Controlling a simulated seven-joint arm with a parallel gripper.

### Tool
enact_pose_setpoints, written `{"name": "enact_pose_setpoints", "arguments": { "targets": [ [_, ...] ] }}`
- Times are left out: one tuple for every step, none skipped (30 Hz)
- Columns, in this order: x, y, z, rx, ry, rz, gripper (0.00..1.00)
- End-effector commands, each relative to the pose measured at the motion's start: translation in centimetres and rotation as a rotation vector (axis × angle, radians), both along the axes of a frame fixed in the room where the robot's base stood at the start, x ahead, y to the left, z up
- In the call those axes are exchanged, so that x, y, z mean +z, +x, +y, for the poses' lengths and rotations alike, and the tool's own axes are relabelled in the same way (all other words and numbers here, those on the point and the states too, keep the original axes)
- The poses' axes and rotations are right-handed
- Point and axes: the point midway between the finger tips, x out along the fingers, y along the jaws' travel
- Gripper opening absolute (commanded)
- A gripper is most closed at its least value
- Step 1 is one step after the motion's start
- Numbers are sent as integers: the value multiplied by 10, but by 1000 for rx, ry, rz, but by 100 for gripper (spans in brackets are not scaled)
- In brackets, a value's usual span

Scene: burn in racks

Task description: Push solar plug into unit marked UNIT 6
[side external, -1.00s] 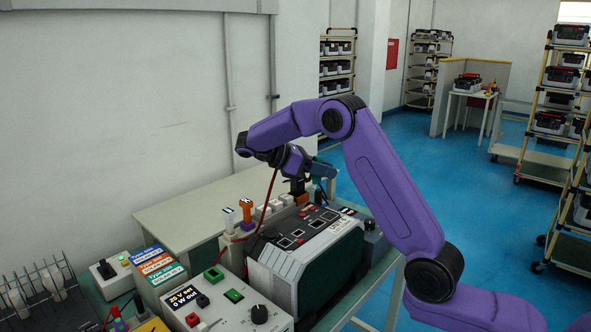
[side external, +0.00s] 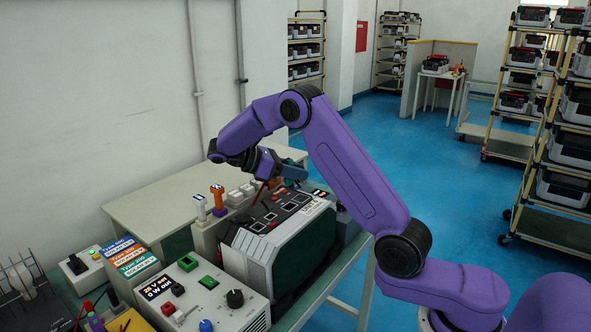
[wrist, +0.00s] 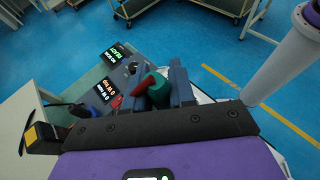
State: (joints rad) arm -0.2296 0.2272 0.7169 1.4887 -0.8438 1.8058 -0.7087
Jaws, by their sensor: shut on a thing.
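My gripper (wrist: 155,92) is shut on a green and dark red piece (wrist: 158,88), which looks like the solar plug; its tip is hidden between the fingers. In the side view, my gripper (side external: 288,172) is tilted above the back part of a power unit with a black top (side external: 270,215) and light grey side (side external: 262,250). I cannot tell whether the held plug touches the unit.
A grey test box (side external: 215,295) with a display and knob stands at the front. White and orange-handled plugs (side external: 218,196) stand in a holder left of the unit. Type cards (side external: 137,265) are at left. The pale bench behind (side external: 160,205) is clear. Shelf racks (side external: 570,130) stand at right.

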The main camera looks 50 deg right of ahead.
Motion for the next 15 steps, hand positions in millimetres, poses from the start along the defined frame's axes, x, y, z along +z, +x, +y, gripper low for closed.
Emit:
{"name": "enact_pose_setpoints", "arguments": {
  "targets": [
    [-4, 0, 0, 0, 1, 2, 0],
    [-6, 0, 0, 0, 1, 2, 0],
    [-9, 0, 0, 0, 1, 2, 0],
    [-12, 0, 0, 0, 1, 2, 0],
    [-14, 0, 0, 0, 1, 2, 0],
    [-18, 0, 0, -1, 1, 3, 0],
    [-20, 0, 0, -1, 1, 3, 0],
    [-23, 0, 0, -1, 1, 3, 0],
    [-26, 0, 0, -1, 0, 2, 0],
    [-29, 0, 0, -1, 1, 1, 0],
    [-31, 0, 0, -1, 1, 1, 0],
    [-35, 0, 0, 0, 1, 2, 0],
    [-37, 0, 0, 0, 1, 2, 0],
    [-39, 0, 0, -1, 0, 2, 0],
    [-42, 0, 0, -1, 0, 2, 0]
  ]
}}
